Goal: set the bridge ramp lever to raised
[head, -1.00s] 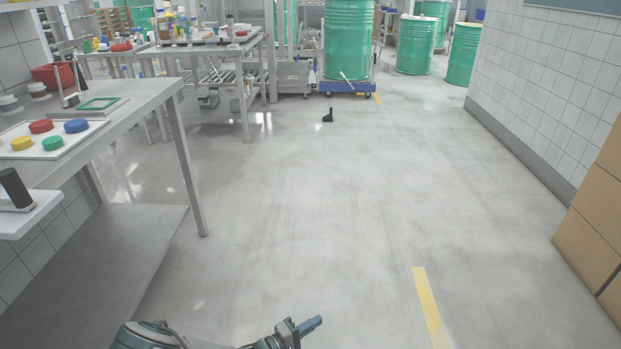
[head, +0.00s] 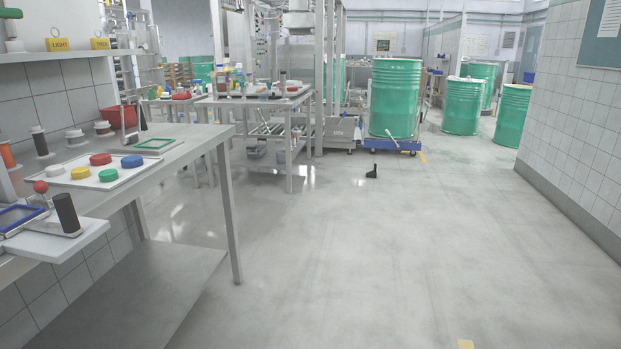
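I cannot clearly make out a lever labelled as the bridge ramp lever. A thin pale bar (head: 391,138) slants across the base of a green drum (head: 396,98) on a blue wheeled dolly (head: 394,147) in the back middle; I cannot tell whether it is a lever. A small black upright piece (head: 371,171) stands on the floor in front of the dolly, apart from it; its function is unclear. My gripper is not in view.
A steel table (head: 190,150) stands at the left, with a tray of coloured caps (head: 95,179). A second table (head: 260,101) is behind it. More green drums (head: 462,106) stand back right. A tiled wall (head: 580,120) bounds the right.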

